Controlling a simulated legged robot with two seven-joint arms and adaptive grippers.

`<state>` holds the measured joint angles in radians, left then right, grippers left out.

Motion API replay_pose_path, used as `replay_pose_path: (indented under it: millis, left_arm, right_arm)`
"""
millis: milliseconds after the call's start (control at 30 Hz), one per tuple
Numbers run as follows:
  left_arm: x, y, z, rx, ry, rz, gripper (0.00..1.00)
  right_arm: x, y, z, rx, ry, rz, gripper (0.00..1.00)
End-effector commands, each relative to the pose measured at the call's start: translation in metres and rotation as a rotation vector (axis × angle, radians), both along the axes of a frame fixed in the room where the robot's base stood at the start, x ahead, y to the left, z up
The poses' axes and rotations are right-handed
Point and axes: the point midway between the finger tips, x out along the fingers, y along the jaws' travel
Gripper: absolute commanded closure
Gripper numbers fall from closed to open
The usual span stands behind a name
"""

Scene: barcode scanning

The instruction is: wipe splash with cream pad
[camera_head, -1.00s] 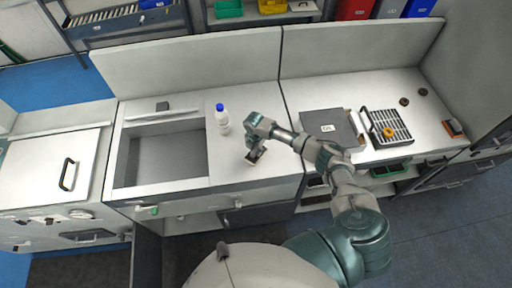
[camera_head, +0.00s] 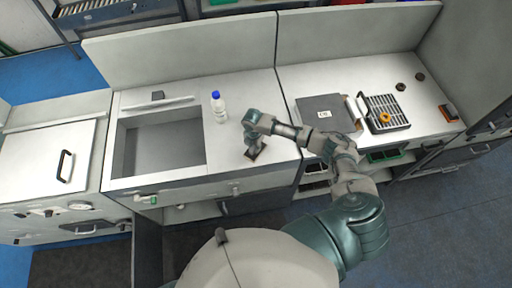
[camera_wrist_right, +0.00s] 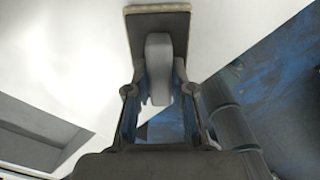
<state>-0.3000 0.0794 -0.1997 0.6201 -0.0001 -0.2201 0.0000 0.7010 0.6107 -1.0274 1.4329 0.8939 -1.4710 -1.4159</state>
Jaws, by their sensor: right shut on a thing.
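My right gripper (camera_head: 252,141) is low over the white counter, between the sink and the flat grey device. It is shut on the grey handle (camera_wrist_right: 158,62) of a pad. The pad has a dark back and a thin cream edge (camera_wrist_right: 158,8) in the right wrist view. In the head view the pad (camera_head: 256,154) shows as a small dark patch under the fingers, at or just above the counter; I cannot tell if it touches. I cannot make out a splash. My left gripper is out of view.
A white bottle with a blue cap (camera_head: 218,107) stands beside the sink (camera_head: 163,149). Right of my arm are a flat grey device (camera_head: 322,113), a dark rack (camera_head: 384,113) with a yellow-orange ring and an orange-black block (camera_head: 448,112). Counter around the bottle is clear.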

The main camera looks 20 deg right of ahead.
Motion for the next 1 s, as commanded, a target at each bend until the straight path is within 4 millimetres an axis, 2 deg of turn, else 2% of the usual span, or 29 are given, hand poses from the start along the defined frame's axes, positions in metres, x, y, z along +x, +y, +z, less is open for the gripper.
replay_pose_path:
  millis: [600,1000]
  left_arm:
    - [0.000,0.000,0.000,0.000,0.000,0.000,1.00]
    - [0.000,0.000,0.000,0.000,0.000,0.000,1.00]
  right_arm:
    - [0.002,-0.001,0.058,0.000,-0.006,-0.001,1.00]
    - [0.002,-0.001,0.062,0.000,-0.004,-0.001,1.00]
